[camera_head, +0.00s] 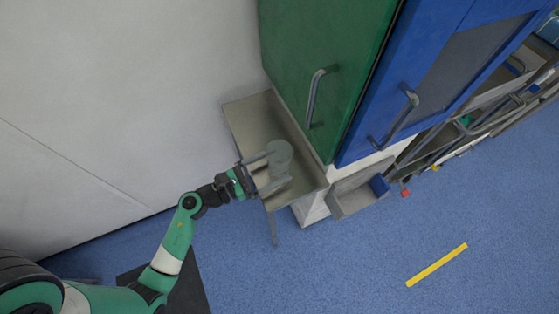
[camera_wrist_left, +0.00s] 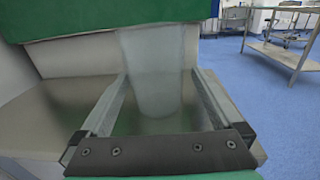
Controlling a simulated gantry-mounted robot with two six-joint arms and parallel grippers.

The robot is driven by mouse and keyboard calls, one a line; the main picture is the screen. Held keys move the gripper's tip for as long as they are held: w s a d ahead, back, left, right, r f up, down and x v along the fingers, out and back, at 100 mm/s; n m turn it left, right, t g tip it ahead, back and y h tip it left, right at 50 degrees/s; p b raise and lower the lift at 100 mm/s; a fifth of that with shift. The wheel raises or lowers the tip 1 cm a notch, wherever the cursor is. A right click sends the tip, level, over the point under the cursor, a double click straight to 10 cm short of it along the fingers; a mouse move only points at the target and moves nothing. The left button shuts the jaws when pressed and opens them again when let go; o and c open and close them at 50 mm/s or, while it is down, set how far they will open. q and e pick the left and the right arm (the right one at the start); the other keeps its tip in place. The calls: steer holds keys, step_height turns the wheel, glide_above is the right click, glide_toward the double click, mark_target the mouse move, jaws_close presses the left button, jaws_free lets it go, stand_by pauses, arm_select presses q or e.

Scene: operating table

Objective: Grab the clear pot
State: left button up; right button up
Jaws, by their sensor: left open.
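The clear pot (camera_head: 279,153) stands on a metal side table (camera_head: 246,117) beside the green cabinet. In the left wrist view the pot (camera_wrist_left: 152,70) is a pale, see-through, upright cylinder with its top near the green edge above. My left gripper (camera_head: 268,170) reaches in from the left at the pot. Its two fingers (camera_wrist_left: 155,100) are open, one on each side of the pot, with gaps visible between the fingers and the pot's sides. My right gripper is not in view.
A green cabinet door (camera_head: 325,60) with a handle and a blue cabinet (camera_head: 430,70) stand right of the pot. A grey bin (camera_head: 352,198) sits below the blue one. A white wall (camera_head: 110,90) lies left. Blue floor (camera_head: 330,270) is open, with a yellow strip (camera_head: 437,264).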

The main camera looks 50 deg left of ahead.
mark_target(289, 157)
arm_select(q)
steer(key=x, duration=0.2)
steer(key=b+x, duration=0.1)
steer(key=x, duration=0.2)
steer(key=shift+w+a+r, duration=0.15)
steer(key=shift+a+r, duration=0.05)
steer(key=shift+a, duration=0.05)
steer(key=c, duration=1.2)
